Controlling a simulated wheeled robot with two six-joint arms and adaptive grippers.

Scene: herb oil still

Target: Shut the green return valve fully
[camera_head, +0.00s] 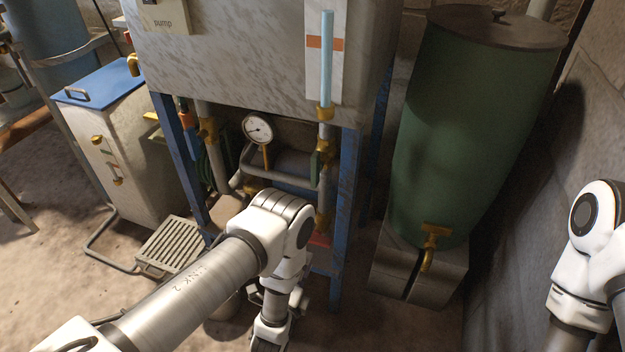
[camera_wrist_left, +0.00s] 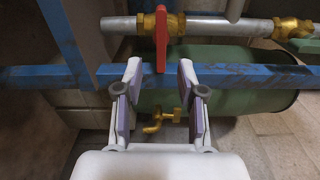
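In the head view a dark-green handle (camera_head: 316,167) sits at a brass valve on the vertical pipe below the tank. A dark-green handle also shows at the right edge of the left wrist view (camera_wrist_left: 303,45), by a brass fitting. My left gripper (camera_wrist_left: 160,84) is open and empty, its two fingers apart. A red lever (camera_wrist_left: 161,40) on another brass valve hangs just beyond the space between the fingertips; contact cannot be told. The green handle lies well to the right of the fingers. In the head view my arm hides much of the lower pipework.
A blue frame leg (camera_head: 346,200) stands beside the pipe and crosses the wrist view (camera_wrist_left: 235,76). A green drum (camera_head: 460,120) with a brass tap (camera_head: 430,240) stands at right. A pressure gauge (camera_head: 257,129) sits left of the pipe. A grate (camera_head: 177,246) lies on the floor.

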